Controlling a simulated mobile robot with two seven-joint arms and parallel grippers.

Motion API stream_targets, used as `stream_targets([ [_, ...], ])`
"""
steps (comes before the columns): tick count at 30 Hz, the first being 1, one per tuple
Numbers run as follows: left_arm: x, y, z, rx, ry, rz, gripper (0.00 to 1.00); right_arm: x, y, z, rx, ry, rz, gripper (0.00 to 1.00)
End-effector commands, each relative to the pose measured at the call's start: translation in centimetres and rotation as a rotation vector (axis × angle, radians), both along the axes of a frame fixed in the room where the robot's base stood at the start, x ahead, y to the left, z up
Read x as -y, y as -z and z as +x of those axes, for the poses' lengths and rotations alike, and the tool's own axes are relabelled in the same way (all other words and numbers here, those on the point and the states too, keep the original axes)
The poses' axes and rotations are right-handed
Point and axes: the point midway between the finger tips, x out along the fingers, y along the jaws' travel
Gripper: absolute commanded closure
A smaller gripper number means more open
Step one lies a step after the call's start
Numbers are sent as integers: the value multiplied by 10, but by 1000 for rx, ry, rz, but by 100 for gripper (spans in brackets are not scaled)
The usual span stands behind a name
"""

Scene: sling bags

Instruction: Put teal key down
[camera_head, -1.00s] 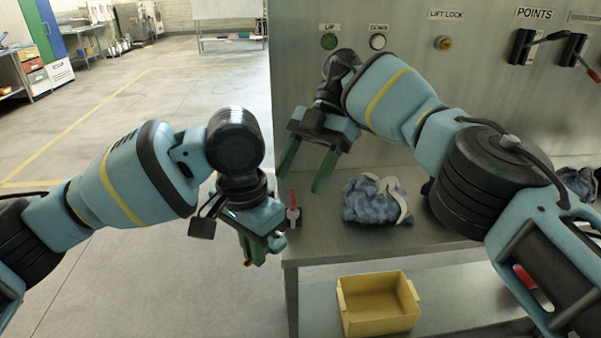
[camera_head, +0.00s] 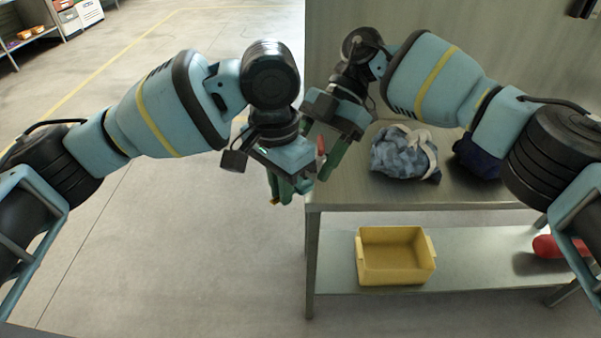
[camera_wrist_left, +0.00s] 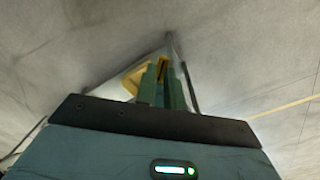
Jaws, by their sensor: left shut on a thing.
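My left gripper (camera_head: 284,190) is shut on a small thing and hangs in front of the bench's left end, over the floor. Its green fingers also show in the left wrist view (camera_wrist_left: 162,84). A little yellow-orange shows at the fingertips; I cannot make out the held thing's shape or confirm a teal key. My right gripper (camera_head: 325,165) is behind and to the right, above the bench's left end. One green finger shows apart at its right side; the other is mostly hidden by my left gripper. It looks open and empty.
The metal bench (camera_head: 400,190) carries a blue-grey cloth bag (camera_head: 400,155) and a dark blue bag (camera_head: 477,160). A small red thing (camera_head: 321,146) shows between the grippers. A yellow bin (camera_head: 396,262) and a red thing (camera_head: 546,246) are on the lower shelf. Floor at left is clear.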

Motion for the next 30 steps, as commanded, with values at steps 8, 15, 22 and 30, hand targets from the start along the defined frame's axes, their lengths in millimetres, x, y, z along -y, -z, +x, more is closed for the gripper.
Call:
stream_targets([
  [8, 0, 0, 0, 0, 0, 0, 100, -14, 23, -19, 0, -1, -1, 38],
  [15, 0, 0, 0, 0, 0, 0, 100, -17, 28, -23, 0, 1, -1, 38],
  [22, 0, 0, 0, 0, 0, 0, 100, -17, 28, -23, 0, 1, -1, 45],
  [30, 0, 0, 0, 0, 0, 0, 100, -17, 28, -23, 0, -1, -1, 80],
])
